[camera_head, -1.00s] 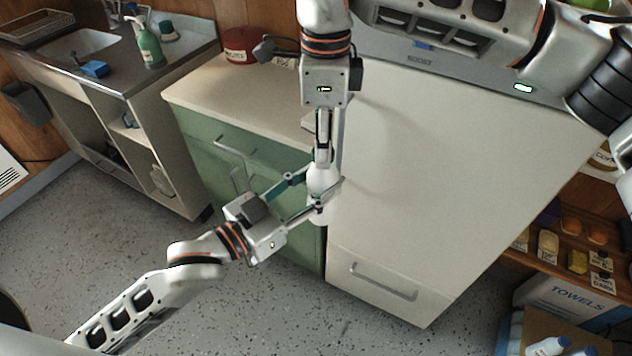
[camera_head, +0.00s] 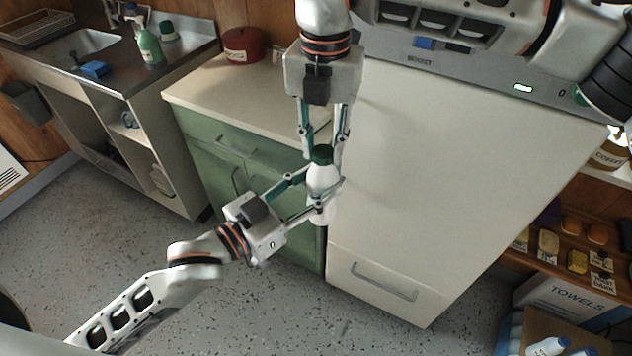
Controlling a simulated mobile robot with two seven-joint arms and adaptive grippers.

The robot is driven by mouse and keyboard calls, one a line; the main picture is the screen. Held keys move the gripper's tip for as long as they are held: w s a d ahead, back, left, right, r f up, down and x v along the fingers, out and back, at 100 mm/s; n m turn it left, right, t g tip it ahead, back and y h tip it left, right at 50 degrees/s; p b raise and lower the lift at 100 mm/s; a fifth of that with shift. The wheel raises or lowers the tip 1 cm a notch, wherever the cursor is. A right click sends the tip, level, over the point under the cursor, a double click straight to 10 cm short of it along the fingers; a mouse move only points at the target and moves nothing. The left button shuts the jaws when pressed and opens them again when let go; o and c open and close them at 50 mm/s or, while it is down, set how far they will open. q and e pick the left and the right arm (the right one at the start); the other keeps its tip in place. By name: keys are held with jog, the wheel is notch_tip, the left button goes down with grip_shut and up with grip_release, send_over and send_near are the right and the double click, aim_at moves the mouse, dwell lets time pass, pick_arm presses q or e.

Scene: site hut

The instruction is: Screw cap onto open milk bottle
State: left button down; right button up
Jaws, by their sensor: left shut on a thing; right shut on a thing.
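The white milk bottle (camera_head: 324,178) is held upright in mid-air in front of the green cabinet and the white fridge-like unit. My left gripper (camera_head: 313,191) comes from the lower left and is shut on the bottle's body, one finger on each side. A dark green cap (camera_head: 322,153) is at the top of the bottle. My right gripper (camera_head: 322,145) points down from above and is shut on the cap, its two fingers left and right of it. The cap appears to sit on the bottle's mouth; I cannot tell how far it is threaded.
The beige counter (camera_head: 235,90) with a dark red pot (camera_head: 241,45) is behind on the left. The large white unit (camera_head: 455,170) stands close on the right. A sink counter with a green spray bottle (camera_head: 149,45) is far left. The floor (camera_head: 100,225) at left is clear.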

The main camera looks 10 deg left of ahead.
jog(key=m, duration=0.5)
jog(key=o, duration=1.3)
notch_tip(320, 180, up, 12)
